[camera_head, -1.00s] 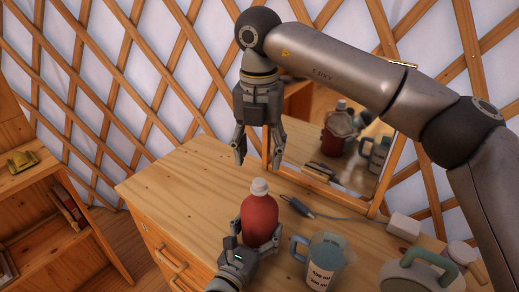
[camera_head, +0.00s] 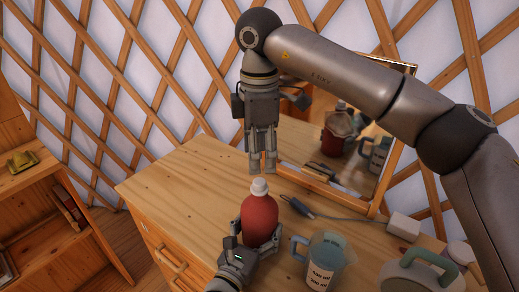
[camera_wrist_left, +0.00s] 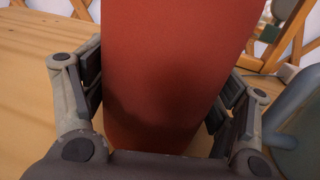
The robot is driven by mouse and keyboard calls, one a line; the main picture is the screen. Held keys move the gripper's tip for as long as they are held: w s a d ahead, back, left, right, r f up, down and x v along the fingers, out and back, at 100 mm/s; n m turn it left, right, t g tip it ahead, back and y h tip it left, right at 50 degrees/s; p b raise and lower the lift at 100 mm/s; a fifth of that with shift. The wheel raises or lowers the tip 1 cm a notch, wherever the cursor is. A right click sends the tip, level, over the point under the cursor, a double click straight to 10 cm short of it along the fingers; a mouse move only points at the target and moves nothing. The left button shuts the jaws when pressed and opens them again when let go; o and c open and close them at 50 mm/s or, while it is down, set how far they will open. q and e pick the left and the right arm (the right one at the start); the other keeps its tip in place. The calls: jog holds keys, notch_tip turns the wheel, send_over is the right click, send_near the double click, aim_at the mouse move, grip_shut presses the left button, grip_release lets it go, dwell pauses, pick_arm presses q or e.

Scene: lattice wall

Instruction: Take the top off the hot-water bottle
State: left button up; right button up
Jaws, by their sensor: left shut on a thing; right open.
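The red hot-water bottle (camera_head: 260,221) stands upright on the wooden cabinet top with its white top (camera_head: 260,187) on. My left gripper (camera_head: 255,236) is shut around the bottle's body from the front left. In the left wrist view the red body (camera_wrist_left: 175,70) fills the space between the left gripper's fingers (camera_wrist_left: 160,105). My right gripper (camera_head: 262,168) points down just above the white top, with its fingers seen nearly edge-on. It is open and empty, and a small gap seems to lie between its fingertips and the top.
A mirror (camera_head: 348,150) leans behind, reflecting the bottle and jug. A blue-handled jug with a printed label (camera_head: 321,272) stands right of the bottle. A grey-green handled object (camera_head: 420,275), a white box (camera_head: 403,227) and a cable plug (camera_head: 300,207) lie further right. The cabinet top (camera_head: 185,190) is clear to the left.

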aim_at(259, 181)
jog(key=shift+f, duration=3.95)
